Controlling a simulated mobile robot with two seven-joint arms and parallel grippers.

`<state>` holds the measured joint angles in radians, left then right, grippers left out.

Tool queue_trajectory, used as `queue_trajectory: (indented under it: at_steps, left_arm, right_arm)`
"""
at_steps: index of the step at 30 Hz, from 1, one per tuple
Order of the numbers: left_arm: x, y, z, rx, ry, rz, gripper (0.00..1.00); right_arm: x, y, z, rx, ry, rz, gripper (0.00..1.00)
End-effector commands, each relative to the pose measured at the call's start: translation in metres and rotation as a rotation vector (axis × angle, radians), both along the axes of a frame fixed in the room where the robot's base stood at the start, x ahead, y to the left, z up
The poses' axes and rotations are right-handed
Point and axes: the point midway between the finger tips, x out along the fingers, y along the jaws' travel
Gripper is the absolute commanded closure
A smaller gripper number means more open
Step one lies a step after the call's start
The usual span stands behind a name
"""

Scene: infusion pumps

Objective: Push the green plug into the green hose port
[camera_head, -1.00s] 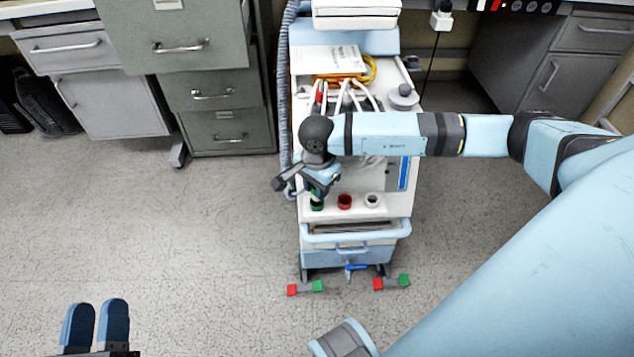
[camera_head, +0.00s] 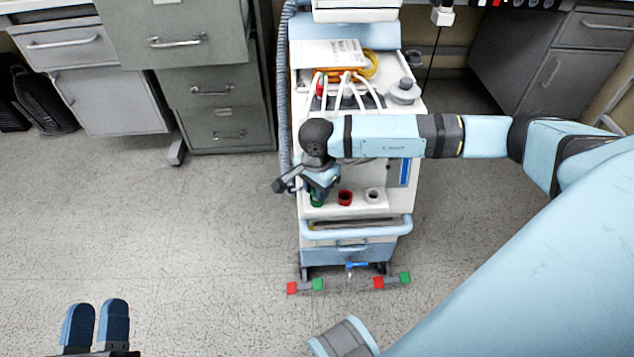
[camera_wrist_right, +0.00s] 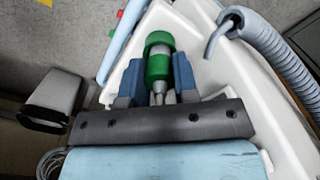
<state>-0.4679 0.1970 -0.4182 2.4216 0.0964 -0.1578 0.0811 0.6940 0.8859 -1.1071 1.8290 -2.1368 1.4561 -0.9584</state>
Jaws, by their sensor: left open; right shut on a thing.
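My right gripper (camera_head: 318,190) is over the front left corner of the cart's white top, at the green hose port (camera_head: 316,200). It is shut on the green plug (camera_wrist_right: 158,68), which sits between its blue fingers in the right wrist view. The green port's ring (camera_wrist_right: 158,41) shows just beyond the plug there, in line with it. I cannot tell how deep the plug sits in the port. In the head view the gripper hides the plug and part of the port. My left gripper (camera_head: 96,325) is open and empty over the floor at the lower left.
A red port (camera_head: 345,198) and a white port (camera_head: 373,195) stand to the right of the green one. White hoses (camera_head: 347,82) and a yellow cable (camera_head: 370,66) lie farther back on the cart. A grey corrugated hose (camera_wrist_right: 270,50) runs beside the gripper. The floor at left is clear.

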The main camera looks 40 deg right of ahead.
Motion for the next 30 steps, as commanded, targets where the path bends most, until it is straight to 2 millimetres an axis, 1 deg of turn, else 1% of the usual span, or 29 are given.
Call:
queue_trajectory:
  at_steps: [6, 7, 10, 20, 25, 27, 30]
  left_arm:
    - [0.000, 0.000, -0.005, 0.000, 0.000, 0.000, 0.57]
    - [0.000, 0.000, -0.004, 0.000, 0.000, 0.000, 0.57]
    - [0.000, 0.000, -0.004, 0.000, 0.000, 0.000, 0.57]
    - [0.000, 0.000, -0.004, 0.003, 0.006, -0.002, 0.57]
    - [0.002, -0.004, -0.006, 0.029, 0.067, -0.030, 0.57]
    - [0.001, -0.003, 0.004, 0.021, 0.053, -0.025, 0.57]
    - [0.001, -0.002, 0.015, 0.005, 0.021, -0.016, 0.57]
  right_arm:
    - [0.000, 0.000, -0.006, 0.000, 0.000, 0.000, 1.00]
    - [0.000, 0.000, -0.005, 0.000, -0.001, 0.000, 0.66]
    - [0.000, 0.000, -0.005, 0.000, -0.001, 0.000, 0.43]
    - [0.000, 0.000, -0.005, 0.000, 0.000, 0.000, 0.43]
    - [0.000, 0.000, -0.005, 0.000, 0.000, 0.000, 0.43]
    - [0.001, 0.000, 0.016, 0.001, -0.004, 0.001, 0.43]
    - [0.001, 0.000, 0.041, 0.000, -0.004, 0.001, 0.43]
